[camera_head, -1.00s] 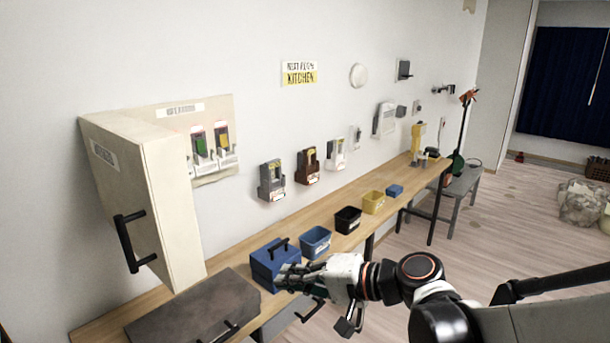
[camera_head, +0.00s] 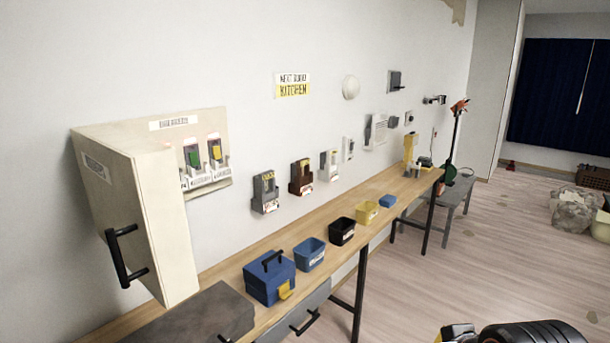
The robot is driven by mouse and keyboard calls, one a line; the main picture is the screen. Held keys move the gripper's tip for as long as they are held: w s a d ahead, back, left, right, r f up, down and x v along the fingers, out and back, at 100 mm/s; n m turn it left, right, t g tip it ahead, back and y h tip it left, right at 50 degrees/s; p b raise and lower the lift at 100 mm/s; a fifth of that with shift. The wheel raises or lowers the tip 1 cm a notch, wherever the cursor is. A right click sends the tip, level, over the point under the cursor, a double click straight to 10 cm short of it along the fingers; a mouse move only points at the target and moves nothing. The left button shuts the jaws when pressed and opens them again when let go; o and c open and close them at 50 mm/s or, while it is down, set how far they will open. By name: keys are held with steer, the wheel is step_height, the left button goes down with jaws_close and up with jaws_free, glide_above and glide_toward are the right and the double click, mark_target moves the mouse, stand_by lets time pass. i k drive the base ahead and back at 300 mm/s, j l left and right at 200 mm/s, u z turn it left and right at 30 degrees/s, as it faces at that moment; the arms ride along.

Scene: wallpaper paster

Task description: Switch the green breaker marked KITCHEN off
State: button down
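The breaker panel (camera_head: 228,175) is on the wall at the left, with its beige door (camera_head: 135,220) swung open toward me. Inside, a green breaker (camera_head: 193,156) stands beside a breaker with a yellow front (camera_head: 215,150). Small labels sit below them, too blurred to read with certainty. I cannot tell which way the green breaker's lever is set. The door hides the panel's left part. A yellow KITCHEN sign (camera_head: 292,86) hangs on the wall to the right. My gripper is not in view; only dark parts of my arm show at the bottom right.
A long wooden bench (camera_head: 240,255) runs along the wall, with a grey case (camera_head: 200,315), a blue toolbox (camera_head: 269,276) and several small bins. Wall-mounted grey (camera_head: 265,192) and brown (camera_head: 301,177) devices hang above it.

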mark_target(193, 155)
steer(key=u, duration=1.55)
steer(key=i+l, duration=0.1)
steer(key=l, duration=0.7)
steer(key=l+u, duration=0.1)
steer(key=l, duration=0.75)
steer(key=i, duration=0.05)
